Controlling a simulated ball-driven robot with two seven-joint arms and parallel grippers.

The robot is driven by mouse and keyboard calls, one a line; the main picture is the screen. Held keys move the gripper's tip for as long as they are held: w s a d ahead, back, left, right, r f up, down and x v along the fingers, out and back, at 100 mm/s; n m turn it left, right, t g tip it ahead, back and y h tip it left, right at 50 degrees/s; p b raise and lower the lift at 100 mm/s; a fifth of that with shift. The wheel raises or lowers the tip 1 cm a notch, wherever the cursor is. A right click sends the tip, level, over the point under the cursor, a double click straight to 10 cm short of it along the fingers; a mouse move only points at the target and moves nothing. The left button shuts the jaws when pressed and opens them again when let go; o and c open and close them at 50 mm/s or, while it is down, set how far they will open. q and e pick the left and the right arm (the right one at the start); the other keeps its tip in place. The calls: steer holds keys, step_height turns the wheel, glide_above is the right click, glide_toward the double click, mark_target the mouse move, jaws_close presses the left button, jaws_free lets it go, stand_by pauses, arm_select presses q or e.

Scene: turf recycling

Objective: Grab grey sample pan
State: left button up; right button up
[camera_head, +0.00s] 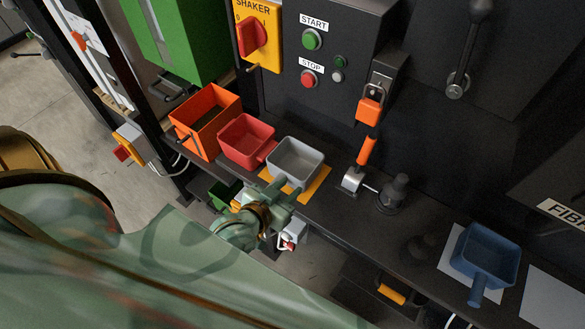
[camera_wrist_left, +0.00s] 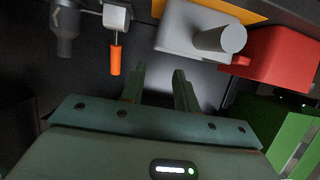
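The grey sample pan (camera_head: 296,158) sits on a yellow-orange mat (camera_head: 317,188) on the dark bench, beside a red pan (camera_head: 246,140). My left gripper (camera_head: 284,188) is at the bench's front edge, just in front of the grey pan, and covers part of its near side. In the left wrist view the two fingers (camera_wrist_left: 158,80) are apart with nothing between them. There the grey pan (camera_wrist_left: 185,25) is above and right of the fingers, its round handle (camera_wrist_left: 222,39) pointing toward the camera. My right gripper is in neither view.
An orange bin (camera_head: 205,120) stands left of the red pan. An orange-handled lever (camera_head: 366,150) and a dark knob fitting (camera_head: 394,192) stand to the right. A blue pan (camera_head: 485,255) sits on a white mat further right. The control panel rises behind.

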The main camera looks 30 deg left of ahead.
mark_target(311, 174)
arm_select(q)
steer(key=x, duration=0.4)
steer(key=shift+w+d+f, duration=0.15)
steer(key=shift+w+f, duration=0.05)
steer(key=shift+w, duration=0.15)
steer(key=x, duration=0.1)
steer(key=b+x, duration=0.1)
steer(key=x, duration=0.3)
steer(key=shift+d+f, duration=0.15)
steer(key=shift+d, duration=0.2)
steer(key=shift+w+f, duration=0.1)
steer(key=shift+w, duration=0.15)
steer(key=shift+s, duration=0.1)
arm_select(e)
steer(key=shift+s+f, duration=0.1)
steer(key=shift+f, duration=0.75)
arm_select(q)
jaws_close()
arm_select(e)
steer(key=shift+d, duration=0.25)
